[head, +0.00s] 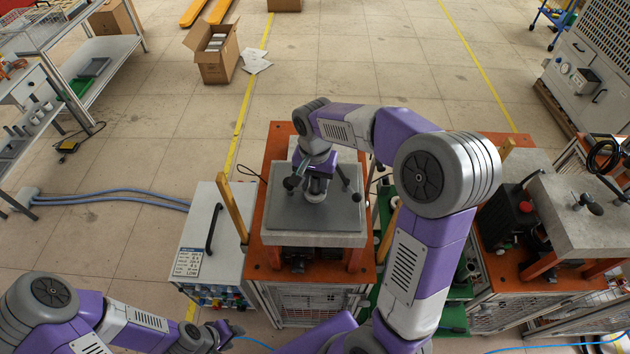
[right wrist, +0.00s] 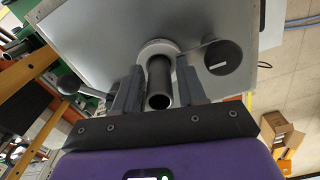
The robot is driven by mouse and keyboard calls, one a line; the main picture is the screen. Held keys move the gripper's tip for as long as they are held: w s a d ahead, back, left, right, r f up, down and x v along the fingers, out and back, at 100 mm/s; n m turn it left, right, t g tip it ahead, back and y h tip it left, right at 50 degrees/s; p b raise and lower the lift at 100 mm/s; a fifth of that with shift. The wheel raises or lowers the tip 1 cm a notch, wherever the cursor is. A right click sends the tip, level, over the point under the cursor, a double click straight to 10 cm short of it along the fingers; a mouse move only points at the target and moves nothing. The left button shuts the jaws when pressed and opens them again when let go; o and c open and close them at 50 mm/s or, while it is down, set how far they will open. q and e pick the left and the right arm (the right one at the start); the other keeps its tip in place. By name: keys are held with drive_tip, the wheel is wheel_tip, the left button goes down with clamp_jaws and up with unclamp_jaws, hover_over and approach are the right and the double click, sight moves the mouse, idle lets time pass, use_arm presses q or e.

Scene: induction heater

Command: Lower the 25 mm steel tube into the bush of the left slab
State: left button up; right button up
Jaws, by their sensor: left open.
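The steel tube (right wrist: 160,82) is a dark grey hollow cylinder with its open end towards the right wrist camera. My right gripper (right wrist: 160,72) is shut on it, one dark finger on each side. Beyond the tube is a pale round bush (right wrist: 157,47) in the grey left slab (right wrist: 95,40). The tube's far end meets the bush in the picture; how deep it sits is hidden. My left gripper (head: 228,332) is open at the bottom left, away from the slab.
A dark lever with a ball knob (head: 355,195) stands at the slab's right. Yellow posts (head: 232,210) flank the orange bench. A grey control box (head: 213,237) stands left; another slab (head: 580,215) stands right.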

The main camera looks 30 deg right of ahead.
drive_tip(key=shift+o, duration=1.2)
wheel_tip(320, 180, up, 8)
drive_tip(key=shift+f, duration=0.2)
